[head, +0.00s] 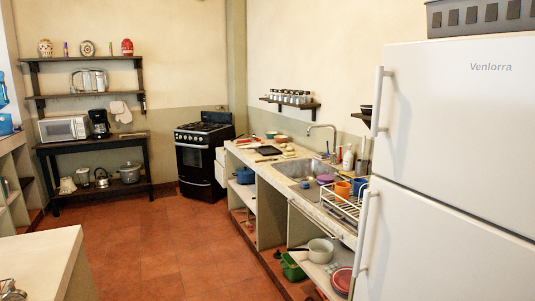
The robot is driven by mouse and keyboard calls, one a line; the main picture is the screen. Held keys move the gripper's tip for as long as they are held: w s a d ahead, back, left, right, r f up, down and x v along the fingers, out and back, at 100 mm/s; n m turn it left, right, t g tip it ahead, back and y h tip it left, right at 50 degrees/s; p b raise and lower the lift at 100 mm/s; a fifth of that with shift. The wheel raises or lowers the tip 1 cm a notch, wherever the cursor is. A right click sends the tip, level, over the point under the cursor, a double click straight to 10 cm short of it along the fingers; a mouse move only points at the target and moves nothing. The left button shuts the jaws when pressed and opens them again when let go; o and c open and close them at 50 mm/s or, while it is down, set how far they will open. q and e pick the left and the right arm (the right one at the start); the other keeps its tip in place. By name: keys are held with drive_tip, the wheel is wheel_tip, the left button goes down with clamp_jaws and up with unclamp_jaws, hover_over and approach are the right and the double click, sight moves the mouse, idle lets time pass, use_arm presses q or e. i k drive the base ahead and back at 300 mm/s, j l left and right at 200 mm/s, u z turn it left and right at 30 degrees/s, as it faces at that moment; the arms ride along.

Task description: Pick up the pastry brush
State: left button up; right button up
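I cannot make out a pastry brush for sure. Thin upright items, one purple (66,49) and one reddish (110,49), stand on the top wall shelf (85,58) at the back left, too small to identify. Small flat items, one like a light stick (266,159), lie on the long counter (245,158) near a dark board (269,151). Neither of my grippers shows in the head view.
A white fridge (450,170) fills the right side. A pale counter (45,262) stands at the near left, with an unclear metallic shape (10,290) at its corner. A black stove (200,160) stands at the back. The tiled floor (160,250) between is clear.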

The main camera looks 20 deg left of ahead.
sight(267, 160)
drive_tip(key=i+j+u, duration=0.1)
drive_tip(key=i+j, duration=0.2)
drive_tip(key=i, duration=0.15)
drive_tip(key=i+j, duration=0.25)
drive_tip(key=i, duration=0.2)
drive_tip(key=i+j+u, duration=0.15)
drive_tip(key=i, duration=0.35)
drive_tip(key=i+j, duration=0.35)
drive_tip(key=i+j+u, duration=0.15)
drive_tip(key=i, duration=0.45)
drive_tip(key=i+j, duration=0.25)
drive_tip(key=i, duration=0.25)
drive_tip(key=i+j+u, duration=0.1)
drive_tip(key=i+j, duration=0.15)
drive_tip(key=i, duration=0.25)
drive_tip(key=i+j, duration=0.2)
drive_tip(key=i, duration=0.35)
drive_tip(key=i+j+u, duration=0.1)
drive_tip(key=i, duration=0.4)
drive_tip(key=i+j, duration=0.25)
drive_tip(key=i, duration=0.25)
